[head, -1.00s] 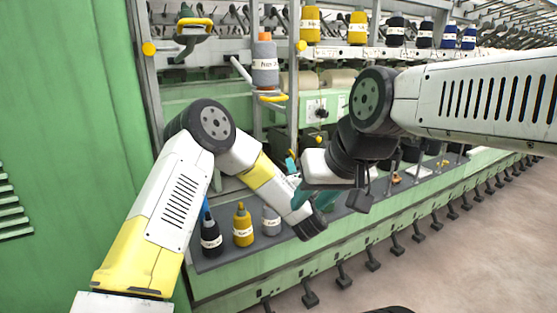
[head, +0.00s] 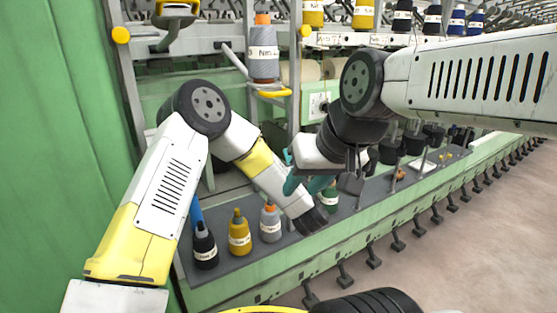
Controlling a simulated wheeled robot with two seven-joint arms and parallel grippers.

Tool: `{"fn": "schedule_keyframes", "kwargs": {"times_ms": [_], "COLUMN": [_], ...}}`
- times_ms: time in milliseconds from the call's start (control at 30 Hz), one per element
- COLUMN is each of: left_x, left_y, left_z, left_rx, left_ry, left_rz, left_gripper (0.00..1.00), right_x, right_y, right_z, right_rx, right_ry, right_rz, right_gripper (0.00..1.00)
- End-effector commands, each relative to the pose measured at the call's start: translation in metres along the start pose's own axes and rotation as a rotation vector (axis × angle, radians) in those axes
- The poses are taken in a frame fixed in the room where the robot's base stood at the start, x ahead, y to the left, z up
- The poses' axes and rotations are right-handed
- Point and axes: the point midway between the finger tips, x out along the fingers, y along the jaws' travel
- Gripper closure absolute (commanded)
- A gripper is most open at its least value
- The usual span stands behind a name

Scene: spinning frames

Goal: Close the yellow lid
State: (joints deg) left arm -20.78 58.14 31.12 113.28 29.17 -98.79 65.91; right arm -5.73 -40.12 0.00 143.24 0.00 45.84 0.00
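I cannot make out a yellow part that is clearly a lid. A yellow curved piece (head: 272,93) sits under the grey bobbin, and a yellow-edged fitting (head: 176,20) hangs at the upper left. My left arm folds down to a dark joint over the grey shelf. My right arm comes in from the right and ends in a dark and white wrist. Teal finger parts (head: 292,172) show where the two arms overlap, in front of the shelf. The overlap hides which fingers belong to which arm and how wide they are. Nothing is visibly held.
Black (head: 204,245), yellow (head: 239,233) and grey (head: 270,221) bobbins stand on the grey shelf (head: 225,270), with a green one (head: 329,198) farther along. A green panel (head: 60,150) closes off the left. The floor (head: 480,240) at the right is clear.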

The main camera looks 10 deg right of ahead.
Motion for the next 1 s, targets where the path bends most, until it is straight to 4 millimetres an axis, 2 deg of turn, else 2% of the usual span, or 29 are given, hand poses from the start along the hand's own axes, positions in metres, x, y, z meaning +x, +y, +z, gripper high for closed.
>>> {"fn": "schedule_keyframes", "kwargs": {"times_ms": [33, 200, 233, 667, 1000], "left_x": [0.0, 0.0, 0.0, 0.001, 0.004], "left_y": [0.0, 0.0, 0.0, 0.002, 0.009], "left_z": [0.0, 0.0, 0.0, 0.002, 0.011], "left_rx": [0.0, 0.0, 0.0, 0.042, 0.257], "left_ry": [0.0, 0.0, 0.0, 0.0, -0.003], "left_rz": [0.0, 0.0, 0.0, -0.017, -0.105], "left_gripper": [0.63, 0.97, 1.0, 1.0, 1.0], "right_x": [0.0, 0.0, 0.0, 0.0, 0.0], "right_y": [0.0, 0.0, 0.0, 0.0, 0.0], "right_z": [0.0, 0.0, 0.0, 0.0, 0.0], "right_rx": [0.0, 0.0, 0.0, 0.0, 0.0], "right_ry": [0.0, 0.0, 0.0, 0.0, 0.0], "right_rz": [0.0, 0.0, 0.0, 0.0, 0.0], "right_gripper": [0.64, 0.64, 0.64, 0.64, 0.64]}}
